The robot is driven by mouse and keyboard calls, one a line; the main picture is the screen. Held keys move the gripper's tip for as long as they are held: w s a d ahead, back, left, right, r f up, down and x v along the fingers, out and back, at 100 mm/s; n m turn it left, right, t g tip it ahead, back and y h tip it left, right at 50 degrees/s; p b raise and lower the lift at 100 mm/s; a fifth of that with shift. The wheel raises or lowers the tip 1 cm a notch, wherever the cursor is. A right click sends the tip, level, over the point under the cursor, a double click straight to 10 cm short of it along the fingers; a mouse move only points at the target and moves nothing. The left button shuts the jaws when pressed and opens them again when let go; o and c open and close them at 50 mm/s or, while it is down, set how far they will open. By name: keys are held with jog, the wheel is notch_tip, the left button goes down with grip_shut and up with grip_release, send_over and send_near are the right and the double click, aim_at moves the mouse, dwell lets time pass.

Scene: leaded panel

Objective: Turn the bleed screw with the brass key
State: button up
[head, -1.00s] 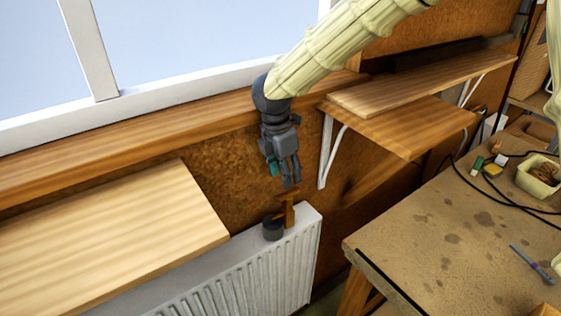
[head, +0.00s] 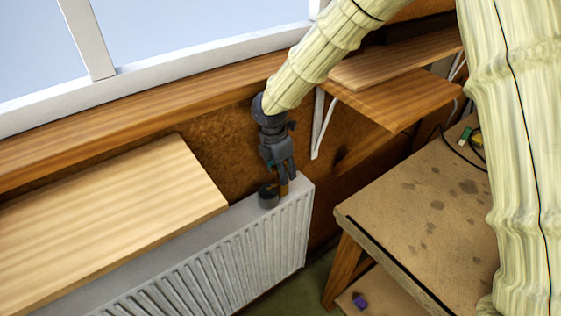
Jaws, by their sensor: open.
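My gripper (head: 284,173) points downward at the right end of the white radiator (head: 224,262). It is open, with its fingertips at the top of a brown-orange upright piece (head: 284,188) that looks like the brass key. The fingers hide most of this piece, and I cannot tell whether they touch it. A dark round knob (head: 268,196) sits just left of it on the radiator's top corner. The bleed screw itself cannot be made out.
A wooden shelf board (head: 110,235) covers the radiator's left part. Wooden shelves (head: 400,100) on a white bracket (head: 322,128) stand right of my gripper. A stained workbench (head: 410,215) is at the right, with a small purple object (head: 360,301) below it.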

jog(key=shift+w+d+f, duration=0.1)
jog(key=shift+w+f, duration=0.15)
jog(key=shift+w, duration=0.05)
jog(key=shift+s+r, duration=0.1)
jog(key=shift+s, duration=0.05)
jog(key=shift+c, duration=0.7)
jog(key=c, duration=0.3)
grip_shut()
jog(key=shift+c, duration=1.5)
grip_release()
grip_shut()
